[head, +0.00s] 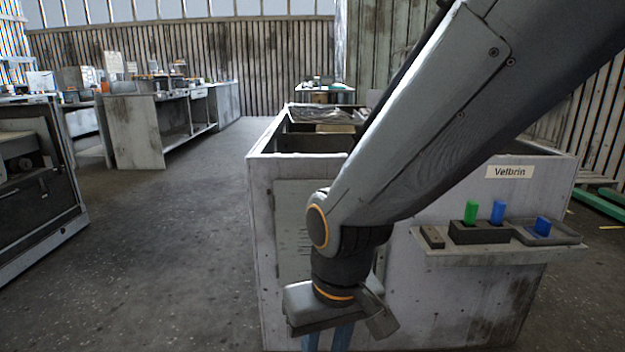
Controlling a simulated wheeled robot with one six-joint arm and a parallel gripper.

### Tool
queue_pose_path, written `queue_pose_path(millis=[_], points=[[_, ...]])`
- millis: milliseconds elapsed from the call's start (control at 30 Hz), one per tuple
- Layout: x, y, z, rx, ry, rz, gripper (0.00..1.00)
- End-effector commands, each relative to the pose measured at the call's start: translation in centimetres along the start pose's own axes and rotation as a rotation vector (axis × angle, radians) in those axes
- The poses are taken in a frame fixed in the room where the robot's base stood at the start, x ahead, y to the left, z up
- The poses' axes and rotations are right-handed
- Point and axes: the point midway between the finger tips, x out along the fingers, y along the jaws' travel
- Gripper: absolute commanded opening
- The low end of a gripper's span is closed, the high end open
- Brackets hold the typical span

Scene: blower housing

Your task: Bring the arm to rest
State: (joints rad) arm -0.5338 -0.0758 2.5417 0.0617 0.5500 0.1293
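My arm reaches down from the upper right across the head view. My gripper (328,338) points downward in front of the grey housing (465,290), low in the picture. The fingertips run past the bottom edge, so whether they are apart or together cannot be told, and anything between them is hidden. The housing is a large open-topped box with a label reading "Velbrin" on its right side.
A shelf (440,252) juts from the housing, right of my gripper. It carries a dark block (480,233) with green (471,212) and blue (498,212) pieces, and a tray (562,238) with a blue piece (542,226). Open floor (170,250) lies left; a dark machine (35,190) stands far left.

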Motion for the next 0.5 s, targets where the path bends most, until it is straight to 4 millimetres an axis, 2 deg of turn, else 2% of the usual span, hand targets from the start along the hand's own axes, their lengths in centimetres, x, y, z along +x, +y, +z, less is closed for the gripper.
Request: queue_pose_path(millis=[133, 500], points=[[-1.8, -0.8, 4.1, -0.143, -0.103, -0.002, 0.28], [-6.6, 1.9, 3.9, -0.036, -0.105, 0.015, 0.28]])
